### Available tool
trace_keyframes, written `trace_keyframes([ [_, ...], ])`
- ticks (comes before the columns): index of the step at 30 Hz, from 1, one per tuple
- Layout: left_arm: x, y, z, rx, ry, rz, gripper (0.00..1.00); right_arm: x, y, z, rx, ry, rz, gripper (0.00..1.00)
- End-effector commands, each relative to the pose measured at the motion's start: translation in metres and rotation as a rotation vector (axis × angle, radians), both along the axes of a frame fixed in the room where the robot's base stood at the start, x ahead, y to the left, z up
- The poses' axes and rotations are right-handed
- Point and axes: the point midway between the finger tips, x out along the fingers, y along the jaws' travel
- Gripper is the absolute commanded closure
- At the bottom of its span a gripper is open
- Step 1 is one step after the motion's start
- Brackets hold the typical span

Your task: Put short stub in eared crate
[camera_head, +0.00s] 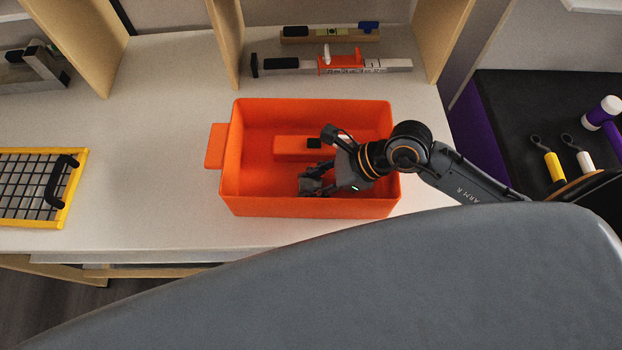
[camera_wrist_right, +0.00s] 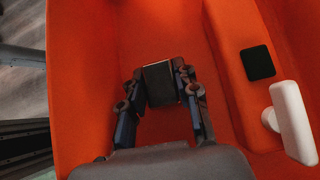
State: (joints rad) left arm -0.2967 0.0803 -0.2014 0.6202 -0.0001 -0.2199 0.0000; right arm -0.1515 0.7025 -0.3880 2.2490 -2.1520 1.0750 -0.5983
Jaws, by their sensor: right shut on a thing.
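The eared crate (camera_head: 312,207) is an orange open box on the pale table, with a flat tab sticking out on its left side. My right gripper (camera_head: 316,167) reaches down into it from the right. In the right wrist view my right gripper (camera_wrist_right: 160,74) is shut on a small dark block, the short stub (camera_wrist_right: 160,88), which sits between the two fingertips over the orange crate floor (camera_wrist_right: 150,35). I cannot tell whether the stub touches the floor. In the head view the stub is not clearly distinguishable from the dark fingers. My left gripper is not in view.
An orange bar (camera_head: 293,147) with a black square and white handle (camera_wrist_right: 293,122) lies in the crate beside my gripper. A yellow-framed mesh basket (camera_head: 35,190) stands at left. Tools (camera_head: 335,65) lie behind the crate between wooden uprights.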

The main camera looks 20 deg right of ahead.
Motion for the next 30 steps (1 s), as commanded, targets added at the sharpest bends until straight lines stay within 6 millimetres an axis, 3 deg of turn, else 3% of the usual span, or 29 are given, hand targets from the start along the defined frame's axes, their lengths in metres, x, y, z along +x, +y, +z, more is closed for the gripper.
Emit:
trace_keyframes([
  [9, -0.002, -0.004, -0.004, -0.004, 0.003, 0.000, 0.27, 0.000, 0.000, -0.004, 0.000, -0.002, 0.000, 1.00],
  [10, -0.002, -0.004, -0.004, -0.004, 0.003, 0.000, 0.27, 0.000, 0.000, -0.004, 0.000, -0.001, 0.000, 0.67],
  [13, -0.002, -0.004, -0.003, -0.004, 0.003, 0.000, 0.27, 0.000, 0.000, -0.003, 0.000, -0.001, -0.001, 0.46],
  [25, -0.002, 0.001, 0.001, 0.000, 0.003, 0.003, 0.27, 0.000, -0.001, 0.002, -0.001, -0.001, 0.000, 0.46],
  [30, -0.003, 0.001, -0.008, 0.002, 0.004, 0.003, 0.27, -0.007, -0.020, 0.017, -0.006, -0.003, 0.002, 0.46],
])
